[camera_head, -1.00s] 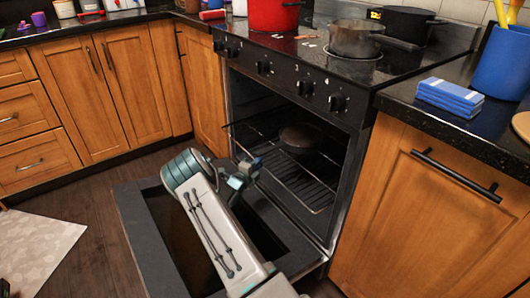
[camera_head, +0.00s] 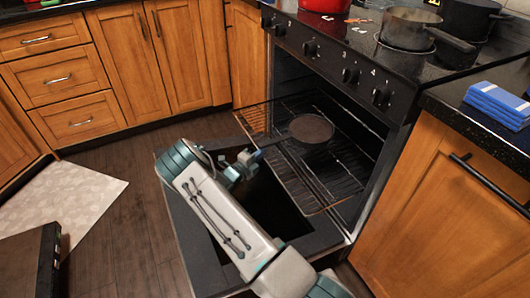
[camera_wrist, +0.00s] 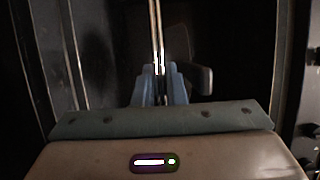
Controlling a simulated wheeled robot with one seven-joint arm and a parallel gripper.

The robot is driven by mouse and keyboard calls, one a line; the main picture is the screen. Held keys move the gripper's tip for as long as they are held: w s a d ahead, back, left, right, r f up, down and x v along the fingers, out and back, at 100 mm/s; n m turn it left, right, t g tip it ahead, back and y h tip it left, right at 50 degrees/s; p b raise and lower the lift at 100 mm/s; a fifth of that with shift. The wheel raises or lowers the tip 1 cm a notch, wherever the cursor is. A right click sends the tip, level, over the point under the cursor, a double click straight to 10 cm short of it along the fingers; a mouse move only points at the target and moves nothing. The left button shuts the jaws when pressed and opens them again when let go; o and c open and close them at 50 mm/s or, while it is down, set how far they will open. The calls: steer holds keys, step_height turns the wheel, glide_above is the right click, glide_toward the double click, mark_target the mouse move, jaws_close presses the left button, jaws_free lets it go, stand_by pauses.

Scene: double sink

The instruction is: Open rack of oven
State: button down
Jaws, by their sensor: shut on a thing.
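The oven (camera_head: 330,62) has its door (camera_head: 190,232) folded down and open. The wire rack (camera_head: 318,196) sticks out of the oven over the door. A dark round pan (camera_head: 311,128) rests on the rack, with its handle pointing toward my gripper. My gripper (camera_head: 250,160) is at the rack's front edge above the open door. In the wrist view, my gripper (camera_wrist: 160,85) is shut on a thin shiny bar of the rack (camera_wrist: 157,35). A dark rounded piece beside the fingers is too dim to name.
Wooden cabinets (camera_head: 180,55) stand behind at left, and another (camera_head: 440,215) is at right of the oven. Pots (camera_head: 410,28) sit on the cooktop.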

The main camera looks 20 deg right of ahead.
steer(key=c, duration=1.5)
jaws_free()
steer(key=p+v, duration=0.3)
steer(key=v, duration=1.1)
steer(key=shift+d, duration=0.1)
